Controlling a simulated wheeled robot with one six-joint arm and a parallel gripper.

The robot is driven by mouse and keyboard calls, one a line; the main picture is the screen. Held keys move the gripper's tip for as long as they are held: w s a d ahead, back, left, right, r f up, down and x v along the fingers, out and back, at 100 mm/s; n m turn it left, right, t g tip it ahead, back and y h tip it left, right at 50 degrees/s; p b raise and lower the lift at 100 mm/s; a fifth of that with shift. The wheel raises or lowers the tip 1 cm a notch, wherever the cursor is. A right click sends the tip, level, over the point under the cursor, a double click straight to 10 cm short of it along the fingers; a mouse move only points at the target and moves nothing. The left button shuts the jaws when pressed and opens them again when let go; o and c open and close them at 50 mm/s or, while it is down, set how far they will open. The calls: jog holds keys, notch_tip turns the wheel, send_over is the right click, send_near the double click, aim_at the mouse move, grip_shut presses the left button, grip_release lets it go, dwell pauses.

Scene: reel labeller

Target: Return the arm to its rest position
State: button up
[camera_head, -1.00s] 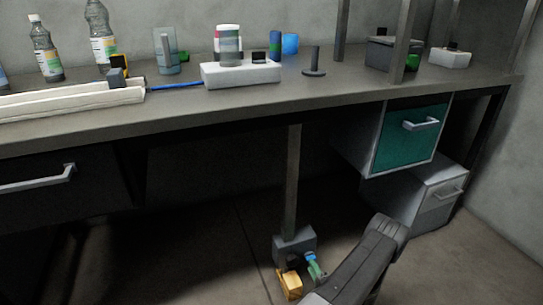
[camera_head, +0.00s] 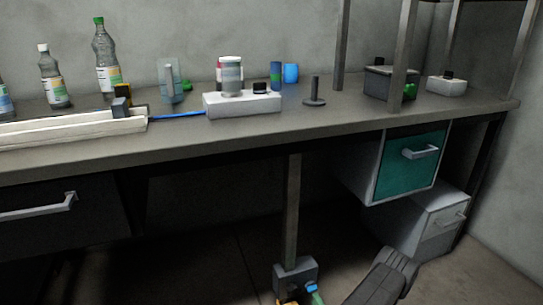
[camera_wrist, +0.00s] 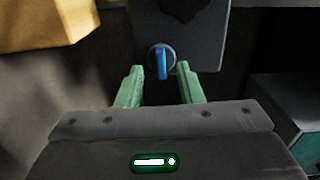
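My gripper (camera_wrist: 159,70) has two pale green fingers in the wrist view. They stand apart with a gap between them and nothing held. Just beyond the fingertips, a round knob with a blue bar (camera_wrist: 161,62) sits on a grey box face (camera_wrist: 205,40). In the head view my dark arm (camera_head: 385,280) reaches in from the lower right, under the bench. A green part of the gripper (camera_head: 317,297) shows at the bottom edge, close to the grey box (camera_head: 296,272). The rest of the gripper is cut off there.
The bench (camera_head: 250,131) holds bottles (camera_head: 108,60), a white block with a jar (camera_head: 242,105) and a dark stand (camera_head: 314,92). A teal drawer (camera_head: 410,165) hangs at the right. A post (camera_head: 292,210) rises above the grey box. A yellow thing (camera_wrist: 40,25) is close at upper left.

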aim_at(311, 292)
jog(key=p+v, duration=0.2)
jog(key=v, duration=0.8)
jog(key=b+x, duration=0.3)
jog(key=x, duration=1.1)
jog(key=shift+w+b, duration=0.1)
jog(key=shift+b, duration=0.3)
jog(key=m, duration=0.4)
jog(key=shift+r, duration=0.25)
jog(key=m, duration=0.5)
jog(key=shift+d+r, duration=0.15)
jog(key=shift+r, duration=0.1)
jog(key=m, duration=0.4)
jog(key=shift+d+r+m, duration=0.15)
jog(key=shift+d+m, duration=0.05)
jog(key=shift+m, duration=0.1)
jog(key=m, duration=0.4)
jog(key=shift+w+d, duration=0.15)
jog(key=shift+d, duration=0.05)
